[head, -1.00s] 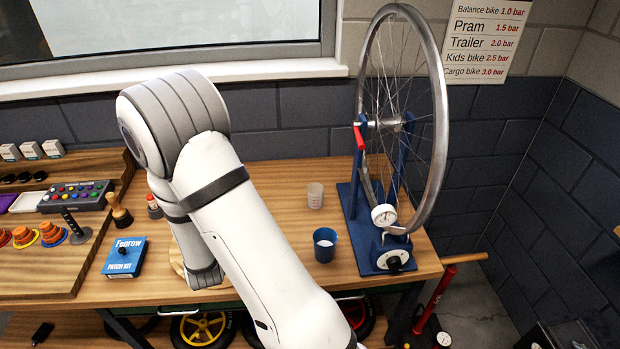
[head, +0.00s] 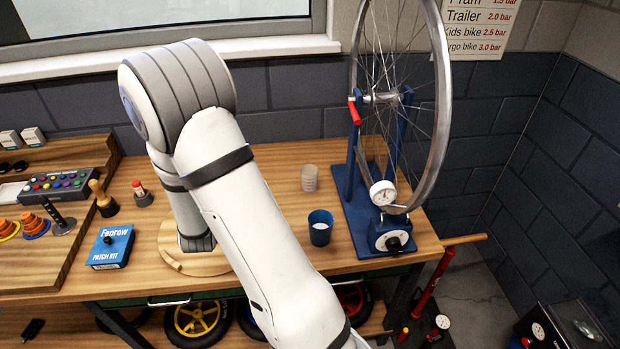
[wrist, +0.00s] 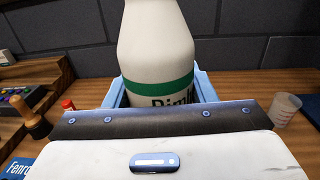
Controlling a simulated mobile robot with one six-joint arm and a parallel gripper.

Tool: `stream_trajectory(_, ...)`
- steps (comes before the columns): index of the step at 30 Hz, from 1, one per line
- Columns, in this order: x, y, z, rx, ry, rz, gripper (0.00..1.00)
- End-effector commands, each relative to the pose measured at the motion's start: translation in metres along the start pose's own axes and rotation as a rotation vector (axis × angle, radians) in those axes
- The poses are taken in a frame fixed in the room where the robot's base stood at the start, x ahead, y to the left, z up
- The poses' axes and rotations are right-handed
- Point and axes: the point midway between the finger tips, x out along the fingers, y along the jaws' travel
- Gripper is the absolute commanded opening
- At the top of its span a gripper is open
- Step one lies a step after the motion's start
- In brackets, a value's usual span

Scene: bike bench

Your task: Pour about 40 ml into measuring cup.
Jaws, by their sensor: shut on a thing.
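My gripper (wrist: 160,92) shows in the wrist view, with its light blue jaws on both sides of a white bottle (wrist: 155,45). The bottle has a green band and part of a dark label; its top is cut off by the frame. The jaws are shut on it. In the head view my arm hides both gripper and bottle. The measuring cup (head: 309,178), small and translucent, stands upright on the bench, right of my arm. It also shows at the right of the wrist view (wrist: 286,108), apart from the gripper. Its fill level cannot be read.
A blue cup (head: 320,230) with something white inside stands in front of the measuring cup. A wheel stand (head: 362,215) is to the right. A round wooden board (head: 180,262) lies under my arm. A patch kit box (head: 110,247) and a wooden-handled tool (head: 103,199) are left.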

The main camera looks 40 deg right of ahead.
Motion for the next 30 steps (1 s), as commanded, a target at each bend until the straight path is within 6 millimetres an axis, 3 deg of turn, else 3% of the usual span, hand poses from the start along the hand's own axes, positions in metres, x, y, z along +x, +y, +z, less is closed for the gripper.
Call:
stream_trajectory(1, 0.008, -0.013, -0.012, 0.005, -0.005, -0.045, 0.23)
stream_trajectory(15, 0.053, -0.138, -0.043, 0.003, -0.005, -0.439, 0.23)
stream_trajectory(30, 0.058, -0.270, -0.078, 0.000, -0.007, -0.817, 0.23)
